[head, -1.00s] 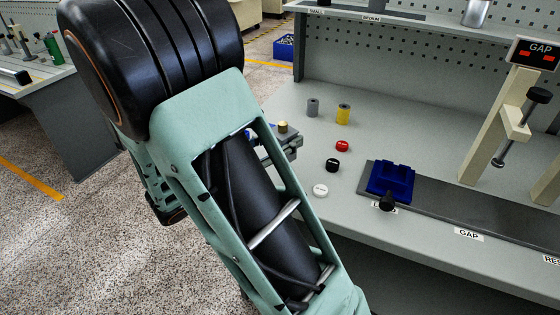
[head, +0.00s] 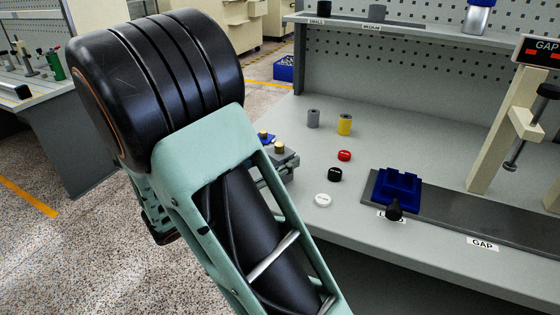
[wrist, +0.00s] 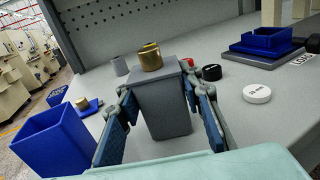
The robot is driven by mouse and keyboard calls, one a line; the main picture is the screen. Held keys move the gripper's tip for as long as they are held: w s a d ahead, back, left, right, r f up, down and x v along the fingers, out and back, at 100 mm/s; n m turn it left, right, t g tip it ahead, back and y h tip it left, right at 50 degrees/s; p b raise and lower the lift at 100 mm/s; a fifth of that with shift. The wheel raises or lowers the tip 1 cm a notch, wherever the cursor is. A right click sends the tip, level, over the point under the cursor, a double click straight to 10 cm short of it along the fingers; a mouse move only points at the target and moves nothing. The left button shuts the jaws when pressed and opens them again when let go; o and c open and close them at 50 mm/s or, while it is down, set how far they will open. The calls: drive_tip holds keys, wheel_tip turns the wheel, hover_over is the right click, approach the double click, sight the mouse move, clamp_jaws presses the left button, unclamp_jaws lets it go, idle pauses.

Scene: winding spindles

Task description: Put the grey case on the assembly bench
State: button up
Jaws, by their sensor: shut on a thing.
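The grey case (wrist: 163,105) is a tapered grey box between my gripper's blue-padded fingers (wrist: 162,116) in the wrist view. My gripper is shut on it, one finger on each side. A brass-coloured cylinder (wrist: 150,57) shows at the case's top edge; I cannot tell whether it sits in the case or behind it. In the head view my arm hides most of the gripper, and grey and brass parts (head: 279,150) show beside it over the bench's left edge. The assembly bench (head: 300,150) is a grey top. The gap between case and bench top cannot be judged.
On the bench stand a grey spindle (head: 313,118), a yellow spindle (head: 344,124), red (head: 344,155), black (head: 334,174) and white (head: 323,200) caps, and a blue fixture (head: 398,188). A blue bin (wrist: 58,140) is left of my gripper in the wrist view.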

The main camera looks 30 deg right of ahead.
drive_tip(key=o, duration=1.1)
drive_tip(key=shift+f, duration=0.15)
drive_tip(key=shift+r, duration=0.25)
drive_tip(key=p+v, duration=0.2)
drive_tip(key=v, duration=1)
